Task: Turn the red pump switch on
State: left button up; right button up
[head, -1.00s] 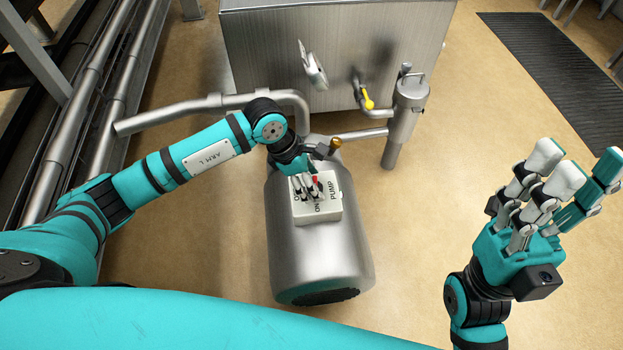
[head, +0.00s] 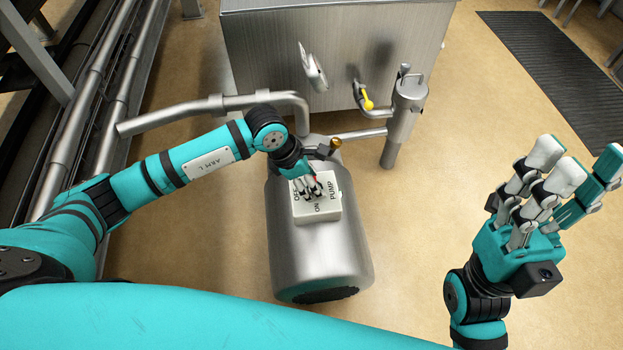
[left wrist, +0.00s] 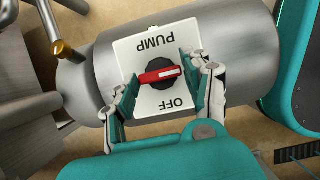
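The red pump switch (left wrist: 159,75) is a red handle with a white stripe on a dark round base, on a white box (head: 318,213). In the left wrist view it lies nearly crosswise, its striped end to the right; PUMP and OFF show upside down, and ON is not visible there. My left gripper (left wrist: 160,80) is over the box, fingers at either end of the handle; whether they press on it I cannot tell. In the head view, the left gripper (head: 309,186) hides most of the switch. My right gripper (head: 548,178) is open and empty at the right.
The box sits on a steel cylindrical pump body (head: 320,255). Behind it are a steel pipe (head: 190,112), a yellow-handled valve (head: 367,99), a vertical steel fitting (head: 405,115) and a large steel tank (head: 335,50). The floor at the right is clear up to a dark grate (head: 550,75).

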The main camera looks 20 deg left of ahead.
pick_arm(q)
jog(key=o, duration=0.3)
jog(key=shift+r, duration=0.1)
jog(key=v, duration=1.2)
jog(key=shift+d, duration=0.1)
